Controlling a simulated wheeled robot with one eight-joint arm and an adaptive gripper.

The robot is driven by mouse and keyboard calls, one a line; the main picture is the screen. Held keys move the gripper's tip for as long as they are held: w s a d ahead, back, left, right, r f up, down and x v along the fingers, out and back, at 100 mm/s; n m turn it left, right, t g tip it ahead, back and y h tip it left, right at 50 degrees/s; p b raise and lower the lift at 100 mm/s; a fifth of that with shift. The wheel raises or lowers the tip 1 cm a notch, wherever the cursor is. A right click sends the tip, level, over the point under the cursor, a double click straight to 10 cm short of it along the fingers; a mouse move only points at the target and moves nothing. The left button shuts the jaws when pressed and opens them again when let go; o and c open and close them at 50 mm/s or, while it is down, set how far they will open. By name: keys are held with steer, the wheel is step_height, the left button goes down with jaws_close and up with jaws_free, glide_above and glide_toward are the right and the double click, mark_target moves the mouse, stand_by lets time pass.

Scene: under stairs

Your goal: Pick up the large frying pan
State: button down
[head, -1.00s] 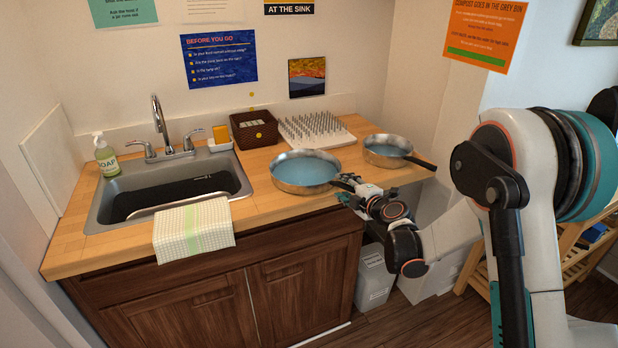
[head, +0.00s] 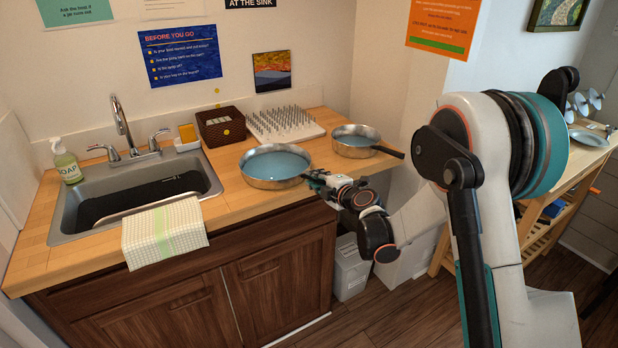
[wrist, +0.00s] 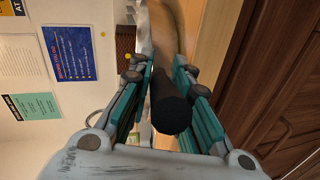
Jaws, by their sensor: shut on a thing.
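The large frying pan (head: 274,168) has a silver rim and a blue-grey inside. It is level at the front of the wooden counter; whether its base touches the counter, I cannot tell. My gripper (head: 316,181) is at the pan's right side, shut on its handle. In the wrist view the black handle (wrist: 171,112) lies between the teal fingers of my gripper (wrist: 163,78), its end towards the camera. The pan's body is mostly hidden there. In the head view the gripper covers most of the handle.
A smaller pan (head: 354,140) stands behind, to the right, its handle pointing right. A spiked white rack (head: 285,126) and a brown basket (head: 220,127) are behind the large pan. The sink (head: 135,190), with a towel (head: 164,232) over its front, is left. A bin (head: 350,268) stands below.

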steer(key=shift+r, duration=0.2)
step_height(320, 180, up, 19)
steer(key=p, duration=0.6)
steer(key=shift+r, duration=0.15)
stand_by(0.6)
steer(key=shift+r, duration=0.1)
steer(key=c, duration=2.2)
jaws_free()
jaws_close()
